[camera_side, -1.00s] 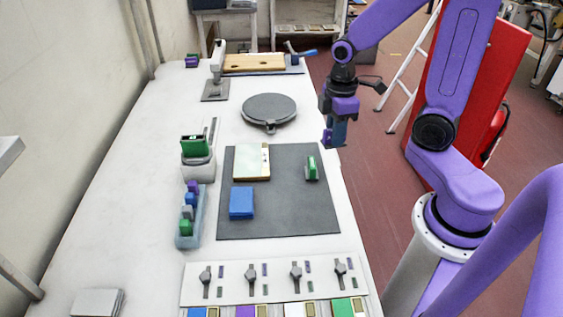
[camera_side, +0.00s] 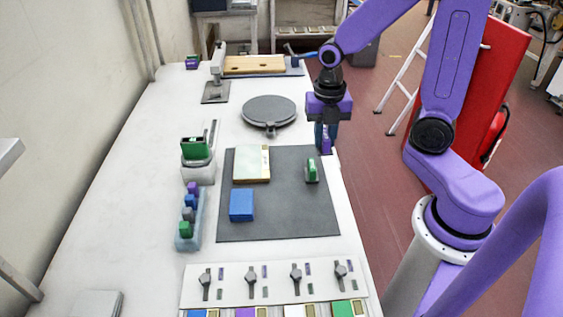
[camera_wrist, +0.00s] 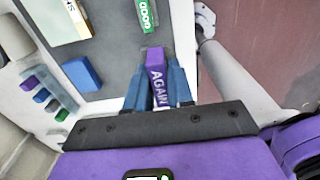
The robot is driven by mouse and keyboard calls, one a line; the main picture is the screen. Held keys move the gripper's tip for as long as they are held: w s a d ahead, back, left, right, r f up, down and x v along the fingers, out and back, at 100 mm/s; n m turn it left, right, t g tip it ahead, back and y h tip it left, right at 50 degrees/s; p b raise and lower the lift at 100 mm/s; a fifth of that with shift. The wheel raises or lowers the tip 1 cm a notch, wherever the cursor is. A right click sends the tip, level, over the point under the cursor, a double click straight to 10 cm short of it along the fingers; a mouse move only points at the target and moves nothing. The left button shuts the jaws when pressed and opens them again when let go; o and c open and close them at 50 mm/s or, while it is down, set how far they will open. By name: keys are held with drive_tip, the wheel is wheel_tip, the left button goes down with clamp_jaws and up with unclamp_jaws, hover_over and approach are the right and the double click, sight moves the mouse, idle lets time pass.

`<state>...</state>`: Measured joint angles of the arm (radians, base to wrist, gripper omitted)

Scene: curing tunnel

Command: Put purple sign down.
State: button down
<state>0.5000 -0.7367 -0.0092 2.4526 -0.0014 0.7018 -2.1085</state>
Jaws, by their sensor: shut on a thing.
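The purple sign (camera_wrist: 157,72), lettered "AGAIN", is held between the blue fingers of my gripper (camera_wrist: 158,92) in the wrist view. In the side view my gripper (camera_side: 326,135) hangs at the table's right edge, just beyond the far right corner of the dark mat (camera_side: 270,222), with the purple sign (camera_side: 326,145) low between its fingers. I cannot tell whether the sign touches the surface below. A green sign (camera_side: 312,170) stands on the mat's right side; it shows its lettering in the wrist view (camera_wrist: 146,14).
On the mat are a blue block (camera_side: 241,204) and a cream-coloured board (camera_side: 251,163). A round grey turntable (camera_side: 269,109) stands beyond it. A rack of coloured stamps (camera_side: 190,215) and a green-topped device (camera_side: 197,160) stand left. The mat's middle is bare.

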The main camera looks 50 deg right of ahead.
drive_tip(key=w+f, duration=0.4)
drive_tip(key=w, duration=0.5)
hover_over(282, 163)
drive_tip(key=f, duration=0.5)
drive_tip(key=shift+s+a+f, duration=0.1)
drive_tip(key=shift+s, duration=0.2)
drive_tip(key=shift+w+f, duration=0.3)
drive_tip(key=shift+f, duration=1.6)
drive_tip(key=shift+f, duration=0.15)
drive_tip(key=c, duration=1)
unclamp_jaws()
